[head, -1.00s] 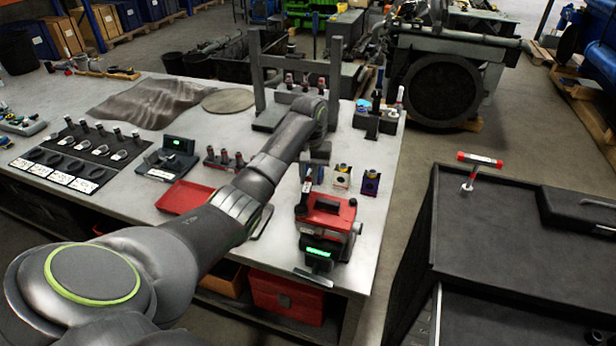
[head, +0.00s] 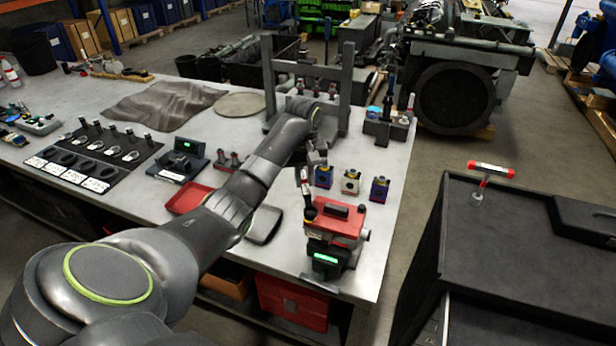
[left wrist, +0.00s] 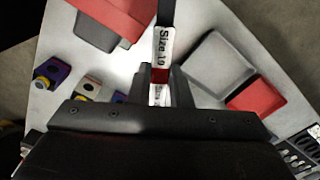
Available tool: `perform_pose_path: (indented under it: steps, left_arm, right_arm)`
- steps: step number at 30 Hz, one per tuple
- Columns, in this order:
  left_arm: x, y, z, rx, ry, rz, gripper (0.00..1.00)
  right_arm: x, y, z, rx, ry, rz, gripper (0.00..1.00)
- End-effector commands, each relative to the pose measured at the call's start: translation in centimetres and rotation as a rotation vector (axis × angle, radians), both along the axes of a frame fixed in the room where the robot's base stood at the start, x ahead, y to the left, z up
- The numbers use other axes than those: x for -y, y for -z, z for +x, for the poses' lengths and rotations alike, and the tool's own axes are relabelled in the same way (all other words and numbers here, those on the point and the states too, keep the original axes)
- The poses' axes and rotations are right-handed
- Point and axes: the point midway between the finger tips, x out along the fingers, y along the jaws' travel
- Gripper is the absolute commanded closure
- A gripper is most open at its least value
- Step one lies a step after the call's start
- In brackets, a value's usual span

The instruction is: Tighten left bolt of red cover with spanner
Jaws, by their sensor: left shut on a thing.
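The red cover (head: 340,218) tops a dark unit with a lit green display (head: 326,258), near the front right corner of the workbench. In the left wrist view, part of the red cover (left wrist: 118,14) shows at the top. My left gripper (head: 314,160) is shut on the spanner, whose handle (left wrist: 161,45) reads "Size 19". In the head view, the spanner (head: 305,188) hangs below the gripper toward the cover's left side. I cannot tell whether it touches the left bolt, which I cannot make out clearly. My right gripper is not in view.
Three small coloured boxes (head: 350,182) stand just behind the cover. A red tray (head: 190,198) and a grey tray (head: 264,225) lie to its left. A grey press frame (head: 345,90) rises behind my gripper. A dark cabinet (head: 500,230) stands to the right across a gap.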

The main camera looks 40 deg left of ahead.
Motion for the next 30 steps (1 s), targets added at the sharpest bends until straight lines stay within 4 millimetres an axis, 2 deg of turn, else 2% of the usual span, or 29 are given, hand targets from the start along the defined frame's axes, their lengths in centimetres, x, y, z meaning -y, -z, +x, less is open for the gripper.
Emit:
perform_pose_path:
  steps: [6,17,25,30]
  left_arm:
    - [-1.4,-0.1,-1.4,0.001,-0.185,0.002,1.00]
    - [-1.5,-0.1,-1.7,0.002,-0.224,0.002,1.00]
    - [-2.5,0.0,-3.7,0.001,-0.445,0.003,1.00]
    - [-2.7,-0.1,-4.3,0.001,-0.513,0.003,1.00]
  right_arm:
    - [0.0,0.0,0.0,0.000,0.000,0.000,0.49]
    - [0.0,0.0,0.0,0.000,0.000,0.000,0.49]
    - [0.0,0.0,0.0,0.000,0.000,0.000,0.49]
    - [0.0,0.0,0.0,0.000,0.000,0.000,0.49]
